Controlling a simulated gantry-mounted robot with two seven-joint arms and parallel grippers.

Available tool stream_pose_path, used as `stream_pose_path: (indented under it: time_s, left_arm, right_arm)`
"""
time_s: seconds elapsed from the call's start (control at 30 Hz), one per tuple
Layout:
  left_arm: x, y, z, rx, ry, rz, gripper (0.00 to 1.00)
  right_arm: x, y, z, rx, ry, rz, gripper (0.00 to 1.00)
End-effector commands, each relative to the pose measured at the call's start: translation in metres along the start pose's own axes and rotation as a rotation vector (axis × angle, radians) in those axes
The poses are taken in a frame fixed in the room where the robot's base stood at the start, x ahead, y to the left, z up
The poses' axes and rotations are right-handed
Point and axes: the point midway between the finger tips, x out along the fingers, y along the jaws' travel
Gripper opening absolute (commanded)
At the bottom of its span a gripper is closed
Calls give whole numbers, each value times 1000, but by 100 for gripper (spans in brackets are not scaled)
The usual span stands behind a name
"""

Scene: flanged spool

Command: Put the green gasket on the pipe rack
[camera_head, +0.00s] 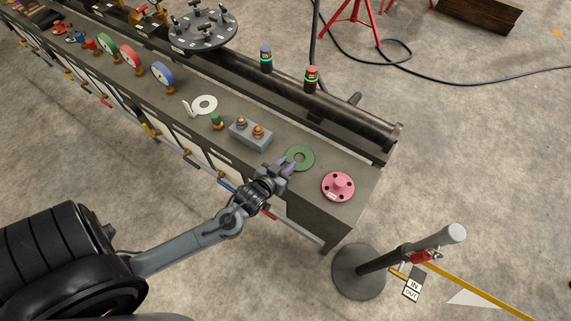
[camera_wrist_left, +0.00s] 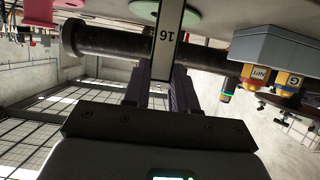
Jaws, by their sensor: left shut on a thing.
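The green gasket (camera_head: 301,158) is a flat ring at the near right part of the grey bench, between the grey block and the pink flange. My left gripper (camera_head: 287,167) is at its left edge. In the left wrist view, a pale tab marked 16 (camera_wrist_left: 165,50) runs from the green disc (camera_wrist_left: 190,16) down between my dark fingers (camera_wrist_left: 160,88), which are shut on it. I cannot tell whether the gasket touches the bench. A long dark pipe (camera_head: 350,118) lies on a rail along the bench's far side; it also shows in the left wrist view (camera_wrist_left: 120,43). My right gripper is out of view.
A pink flange (camera_head: 338,186) stands right of the gasket. A grey block (camera_head: 250,134) with brass fittings stands to its left. A white ring (camera_head: 205,104) lies farther left. Red-topped (camera_head: 311,77) and blue-topped (camera_head: 266,58) cylinders stand at the pipe. A post (camera_head: 378,260) stands off the bench's end.

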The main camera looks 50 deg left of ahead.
Motion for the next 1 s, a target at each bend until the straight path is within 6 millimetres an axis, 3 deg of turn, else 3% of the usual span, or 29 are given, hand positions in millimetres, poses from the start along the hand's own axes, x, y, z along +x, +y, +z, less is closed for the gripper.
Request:
stream_pose_path:
  time_s: [0.03,0.07,0.23,0.67,1.0]
  left_arm:
    - [0,0,0,0,1,0,0]
    - [0,0,0,0,1,0,31]
    - [0,0,0,0,1,0,56]
    - [-8,0,0,-1,-1,1,56]
    - [-63,0,-1,-2,-3,1,56]
  right_arm:
    - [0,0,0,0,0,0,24]
    - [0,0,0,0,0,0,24]
    - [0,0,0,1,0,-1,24]
    - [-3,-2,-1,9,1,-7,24]
    - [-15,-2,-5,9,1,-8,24]
